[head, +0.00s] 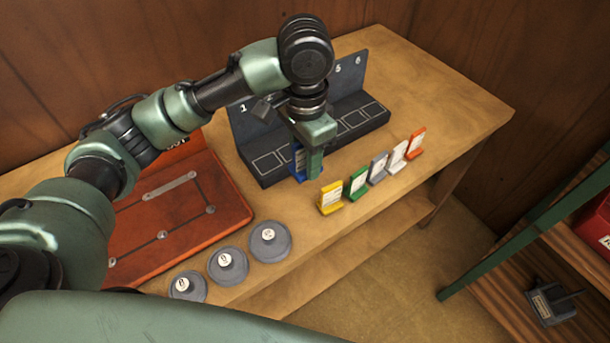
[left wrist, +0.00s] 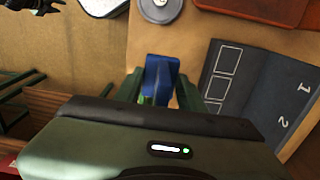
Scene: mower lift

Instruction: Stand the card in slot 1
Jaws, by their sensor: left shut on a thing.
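My left gripper (head: 309,163) is shut on a blue card (head: 297,158), which is partly hidden by the gripper in the head view. The left wrist view shows the blue card (left wrist: 160,78) between the two green fingers. The dark grey rack (head: 262,182) has outlined slots on its base and white numbers on its back wall. Slot 1 (head: 268,162) is at the rack's left end and looks empty. The card is at the rack's front side, right of slot 1. My arm hides the middle numbers. My right gripper is not in view.
Yellow (head: 330,197), green (head: 358,183), grey (head: 378,167), white (head: 398,155) and orange (head: 416,143) cards stand along the table's front. Grey round weights (head: 269,241) and an orange-red board (head: 222,200) lie left. The table's right end is clear.

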